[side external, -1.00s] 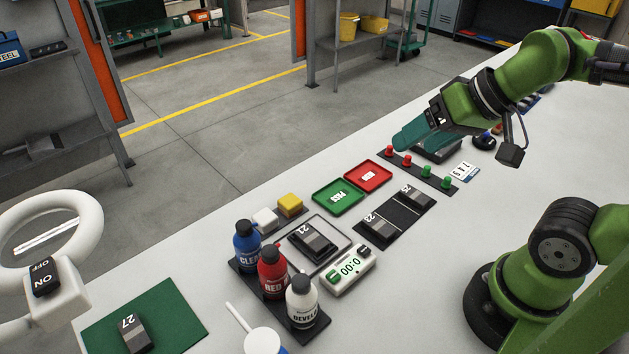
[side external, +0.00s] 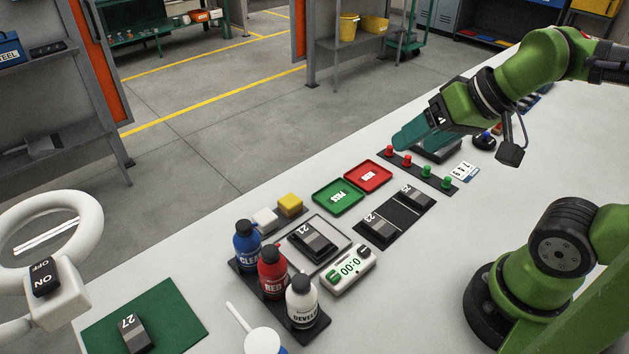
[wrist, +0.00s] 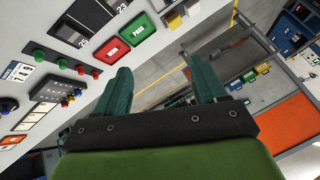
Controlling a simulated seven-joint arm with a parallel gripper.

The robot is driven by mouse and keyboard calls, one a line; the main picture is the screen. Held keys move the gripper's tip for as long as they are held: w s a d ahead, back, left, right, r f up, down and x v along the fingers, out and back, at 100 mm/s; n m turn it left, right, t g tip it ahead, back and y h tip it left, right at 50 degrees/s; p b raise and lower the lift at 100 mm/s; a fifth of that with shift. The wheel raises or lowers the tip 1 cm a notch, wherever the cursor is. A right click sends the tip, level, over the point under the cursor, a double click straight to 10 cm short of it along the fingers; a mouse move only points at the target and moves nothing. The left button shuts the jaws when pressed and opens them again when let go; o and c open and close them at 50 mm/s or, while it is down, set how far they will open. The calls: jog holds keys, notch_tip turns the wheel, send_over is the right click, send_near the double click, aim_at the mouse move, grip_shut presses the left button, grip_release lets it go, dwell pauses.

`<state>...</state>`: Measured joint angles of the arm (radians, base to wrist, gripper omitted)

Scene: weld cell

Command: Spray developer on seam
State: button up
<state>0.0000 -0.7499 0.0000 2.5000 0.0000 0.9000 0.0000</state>
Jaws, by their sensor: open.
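The white developer bottle (side external: 302,302) stands upright at the front end of a dark rack, beside a red bottle (side external: 272,272) and a blue cleaner bottle (side external: 246,243). A welded piece marked 21 (side external: 312,242) lies in a framed tray right of the bottles. Pieces marked 23 (side external: 380,229) and 25 (side external: 411,197) lie on a black mat. Piece 27 (side external: 134,334) lies on a green mat (side external: 178,312). My gripper (side external: 402,140) is open and empty, above the far side of the table, well away from the bottles. Its teal fingers (wrist: 163,90) show apart in the wrist view.
Green (side external: 338,197) and red (side external: 368,176) trays and a strip of red and green pegs (side external: 421,170) lie between my gripper and the bottles. A white ring lamp (side external: 50,240) is at left.

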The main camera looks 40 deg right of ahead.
jog(key=shift+c, duration=0.2)
grip_shut()
dwell(0.3)
dwell(1.3)
